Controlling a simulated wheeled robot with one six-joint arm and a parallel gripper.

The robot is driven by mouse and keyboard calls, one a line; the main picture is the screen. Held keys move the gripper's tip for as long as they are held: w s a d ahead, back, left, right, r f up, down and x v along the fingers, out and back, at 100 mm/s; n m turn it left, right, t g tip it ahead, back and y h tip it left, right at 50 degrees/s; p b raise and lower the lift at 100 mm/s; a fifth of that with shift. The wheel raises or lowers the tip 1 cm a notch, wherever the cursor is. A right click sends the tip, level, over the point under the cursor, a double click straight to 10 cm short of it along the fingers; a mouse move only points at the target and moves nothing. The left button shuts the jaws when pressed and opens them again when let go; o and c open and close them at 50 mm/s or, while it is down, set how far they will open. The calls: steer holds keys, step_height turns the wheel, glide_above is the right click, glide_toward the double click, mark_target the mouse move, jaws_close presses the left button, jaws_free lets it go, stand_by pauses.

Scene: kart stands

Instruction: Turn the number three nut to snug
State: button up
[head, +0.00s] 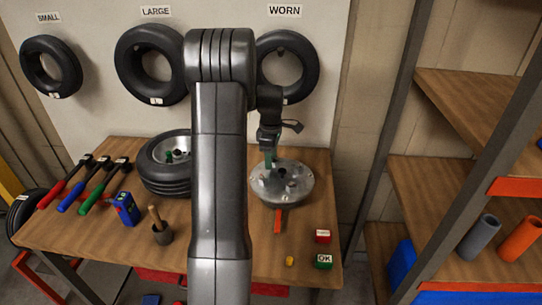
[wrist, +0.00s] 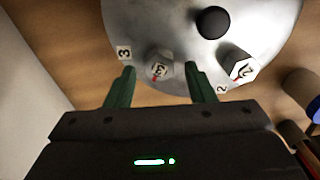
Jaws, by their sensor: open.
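The round grey metal hub (head: 303,193) lies on the workbench, and its face shows in the wrist view (wrist: 140,20). The number three nut (wrist: 160,64) is a silver hex nut with a 3 and a red mark on top, beside a plate label 3 (wrist: 124,52). My gripper (wrist: 160,74) is open with green fingers, one to each side of the nut in the picture. I cannot tell whether they touch it or how deep they reach. In the head view my gripper (head: 269,158) points down at the hub's far left part.
The number two nut (wrist: 243,66) and a dark central knob (wrist: 212,22) are close by. A tire (head: 165,178) lies left of the hub. A red box (head: 322,236) and a green OK box (head: 323,261) are at front right.

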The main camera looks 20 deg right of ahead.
steer(key=shift+f, duration=0.15)
steer(key=c, duration=1)
